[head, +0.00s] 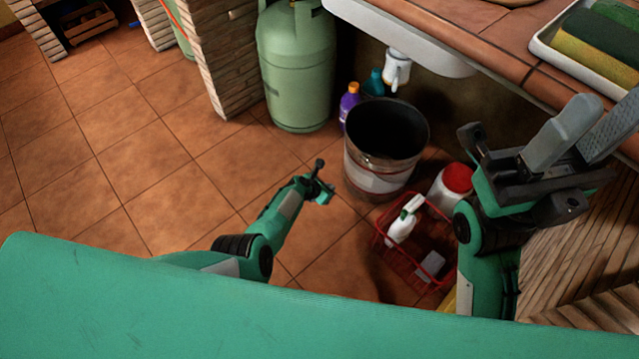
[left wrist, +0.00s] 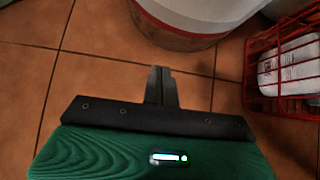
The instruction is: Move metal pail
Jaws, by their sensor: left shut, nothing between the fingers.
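The metal pail (head: 378,163) stands upright on the tiled floor under the counter, dark inside with a pale band around its side. In the left wrist view its lower wall and reddish base (left wrist: 185,38) show at the top, just beyond my fingertips. My left gripper (head: 324,184) is low near the floor, just left of the pail, shut and empty. Its closed fingers show in the left wrist view (left wrist: 160,72), apart from the pail. My right gripper (head: 598,112) is raised at the right, close to the head camera, with its fingers apart and nothing between them.
A green gas cylinder (head: 297,70) and a purple bottle (head: 349,103) stand behind the pail. A red-lidded white tub (head: 452,187) and red wire basket (head: 387,256) are beside it. A white sink (head: 405,38) overhangs. Floor to the left is clear.

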